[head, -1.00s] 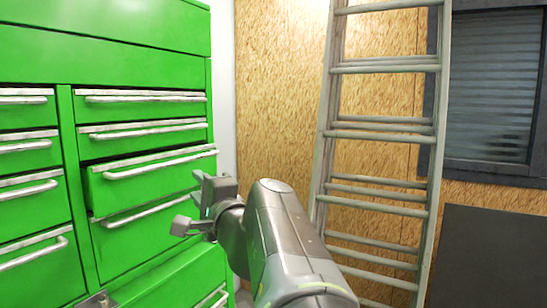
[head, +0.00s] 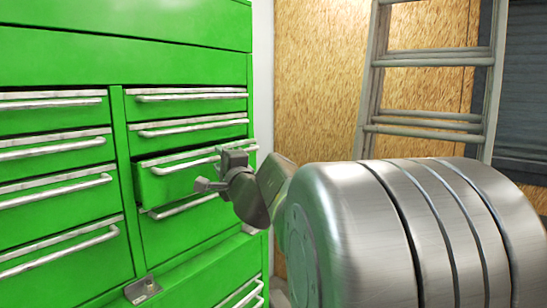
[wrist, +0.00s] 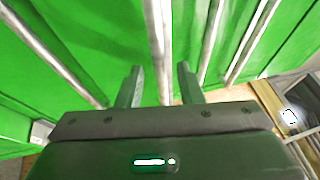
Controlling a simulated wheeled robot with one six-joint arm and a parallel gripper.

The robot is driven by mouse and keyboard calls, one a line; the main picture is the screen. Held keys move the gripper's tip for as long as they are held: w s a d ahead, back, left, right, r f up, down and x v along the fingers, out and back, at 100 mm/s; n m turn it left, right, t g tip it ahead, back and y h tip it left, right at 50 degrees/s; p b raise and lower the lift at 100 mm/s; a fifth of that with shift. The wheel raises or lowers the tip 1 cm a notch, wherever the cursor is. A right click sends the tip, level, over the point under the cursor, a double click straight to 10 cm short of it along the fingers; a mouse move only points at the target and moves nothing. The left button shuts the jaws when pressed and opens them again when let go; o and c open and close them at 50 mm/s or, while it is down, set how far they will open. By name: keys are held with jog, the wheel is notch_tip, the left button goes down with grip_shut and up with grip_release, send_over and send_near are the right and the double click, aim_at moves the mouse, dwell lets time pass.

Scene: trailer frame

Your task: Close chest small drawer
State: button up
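The green chest (head: 60,60) fills the left of the head view. One small drawer (head: 165,188) in its right column, third from the top, stands out a little from the face. Its silver handle (head: 185,164) runs along the front, and its right end is partly hidden by my gripper. My gripper (head: 218,172) is in front of that drawer's right part. In the wrist view my gripper (wrist: 159,76) has its two fingers apart, with a silver bar (wrist: 161,45) showing between them. I cannot tell whether the fingers touch it.
The other drawers (head: 55,150) look shut. A metal bracket (head: 142,290) is on the chest below. A ladder (head: 430,65) leans against the wood-panel wall (head: 315,80) at the right. My arm hides much of the lower right.

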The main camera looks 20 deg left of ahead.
jog(key=shift+w+a, duration=0.15)
jog(key=shift+c, duration=0.2)
grip_shut()
jog(key=a, duration=0.1)
jog(key=w+a+b, duration=0.1)
jog(key=a+b, duration=0.1)
jog(key=shift+w+a+r, duration=0.15)
jog(key=shift+w+a, duration=0.1)
jog(key=shift+a, duration=0.1)
jog(key=shift+c, duration=2)
grip_release()
jog(key=o, duration=0.4)
jog(key=shift+a, duration=0.2)
jog(key=shift+o, duration=0.2)
jog(key=shift+d+b, duration=0.1)
jog(key=shift+b, duration=0.2)
